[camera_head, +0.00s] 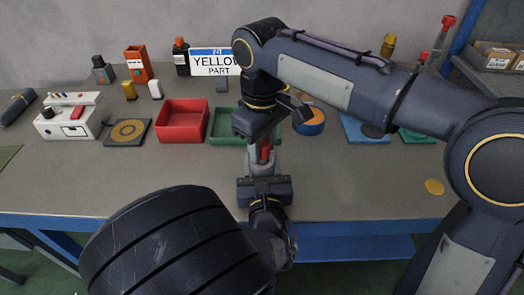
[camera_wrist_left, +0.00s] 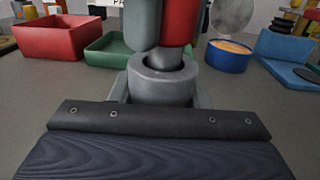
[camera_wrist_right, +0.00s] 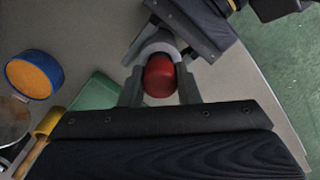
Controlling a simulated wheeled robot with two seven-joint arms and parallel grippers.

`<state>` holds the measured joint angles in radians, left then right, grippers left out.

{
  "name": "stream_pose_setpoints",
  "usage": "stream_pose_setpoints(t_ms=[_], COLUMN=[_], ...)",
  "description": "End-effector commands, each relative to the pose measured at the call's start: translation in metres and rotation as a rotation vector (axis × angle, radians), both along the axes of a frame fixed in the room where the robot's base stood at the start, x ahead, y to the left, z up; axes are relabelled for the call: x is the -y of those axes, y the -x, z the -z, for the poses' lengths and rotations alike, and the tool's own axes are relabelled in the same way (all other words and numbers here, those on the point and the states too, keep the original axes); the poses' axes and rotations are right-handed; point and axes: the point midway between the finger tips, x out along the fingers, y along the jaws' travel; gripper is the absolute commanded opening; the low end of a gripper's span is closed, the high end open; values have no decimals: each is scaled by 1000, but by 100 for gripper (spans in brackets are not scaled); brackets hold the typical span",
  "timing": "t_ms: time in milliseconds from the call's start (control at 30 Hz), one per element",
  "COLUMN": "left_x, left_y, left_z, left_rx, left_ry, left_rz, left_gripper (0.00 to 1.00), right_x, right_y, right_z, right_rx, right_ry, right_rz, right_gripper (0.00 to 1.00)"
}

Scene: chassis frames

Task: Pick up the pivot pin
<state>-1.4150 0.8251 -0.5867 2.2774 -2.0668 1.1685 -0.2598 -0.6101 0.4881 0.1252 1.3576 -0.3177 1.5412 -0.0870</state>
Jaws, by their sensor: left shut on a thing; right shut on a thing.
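A red, round-ended piece (camera_wrist_right: 160,76), apparently the pivot pin, is between the fingers of my right gripper (camera_head: 262,143). It also shows in the left wrist view (camera_wrist_left: 180,22), partly covered by a grey finger. My left gripper (camera_head: 262,172) is shut on a grey ring-shaped collar (camera_wrist_left: 160,86) with an open hole on top. The right gripper points down from above, and the left gripper comes from the front. The red piece is directly above the collar; I cannot tell whether it enters the hole.
A red bin (camera_head: 182,121) and a green bin (camera_head: 228,124) stand on the table behind the grippers. A blue round dish (camera_head: 310,122) and blue tray (camera_head: 362,128) are to the right. A white block with small parts (camera_head: 68,118) is left.

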Motion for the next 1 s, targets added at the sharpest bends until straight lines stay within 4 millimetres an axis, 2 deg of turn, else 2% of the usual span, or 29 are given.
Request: stream_pose_setpoints(t_ms=[167, 600, 900, 1000], left_x=[0, 0, 0, 0], left_y=[0, 0, 0, 0], left_z=[0, 0, 0, 0], left_rx=[0, 0, 0, 0], left_ry=[0, 0, 0, 0], left_rz=[0, 0, 0, 0], left_gripper=[13, 13, 13, 13], right_x=[0, -1, -1, 0], right_y=[0, -1, 0, 16], right_z=[-8, -84, -122, -122], right_rx=[2, 3, 2, 1], right_ry=[-1, -3, -2, -1], right_rz=[0, 0, -1, -5], right_gripper=[6, 6, 6, 6])
